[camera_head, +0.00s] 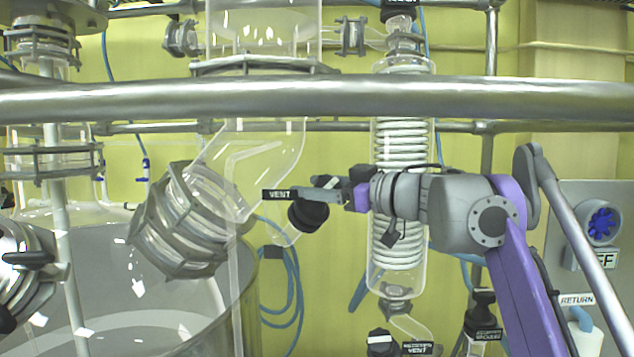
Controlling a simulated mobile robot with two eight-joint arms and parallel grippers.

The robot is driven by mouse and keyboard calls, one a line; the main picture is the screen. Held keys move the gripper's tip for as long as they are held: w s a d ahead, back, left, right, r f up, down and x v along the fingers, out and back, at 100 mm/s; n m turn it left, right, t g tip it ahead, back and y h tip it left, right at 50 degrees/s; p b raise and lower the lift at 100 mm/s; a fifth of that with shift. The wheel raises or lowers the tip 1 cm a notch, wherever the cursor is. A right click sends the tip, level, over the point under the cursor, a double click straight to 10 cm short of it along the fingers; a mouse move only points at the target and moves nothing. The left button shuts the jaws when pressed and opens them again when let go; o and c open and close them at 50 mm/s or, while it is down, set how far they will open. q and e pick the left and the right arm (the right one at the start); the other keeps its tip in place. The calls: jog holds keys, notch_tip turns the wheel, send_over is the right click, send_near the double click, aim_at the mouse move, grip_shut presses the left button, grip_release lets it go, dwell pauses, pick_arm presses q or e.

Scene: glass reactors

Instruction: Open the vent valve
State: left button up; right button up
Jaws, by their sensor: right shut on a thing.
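The vent valve has a black knob (309,215) on a short glass side arm, beside the angled glass tube in the middle of the head view. A black label (279,194) reading VENT sits just left of the knob. My right gripper (322,190) reaches in from the right and is shut on the knob at its upper side. The fingers cover part of the knob, so its exact turn cannot be told. My left gripper is not in view.
A thick metal rail (300,98) crosses in front above my right arm. A glass coil condenser (396,275) stands behind that arm. A large glass vessel (215,320) fills the lower left.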

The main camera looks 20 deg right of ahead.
aim_at(336, 187)
jog(key=shift+s+a+n+g+y, duration=0.1)
jog(key=shift+n+g+y, duration=0.5)
jog(key=shift+n, duration=0.45)
jog(key=shift+s+a+n+g+y, duration=0.1)
jog(key=shift+n+g+y, duration=0.5)
jog(key=shift+n, duration=0.45)
jog(key=shift+n, duration=0.3)
jog(key=o, duration=1.4)
jog(key=v, duration=0.7)
jog(key=shift+s+d, duration=0.15)
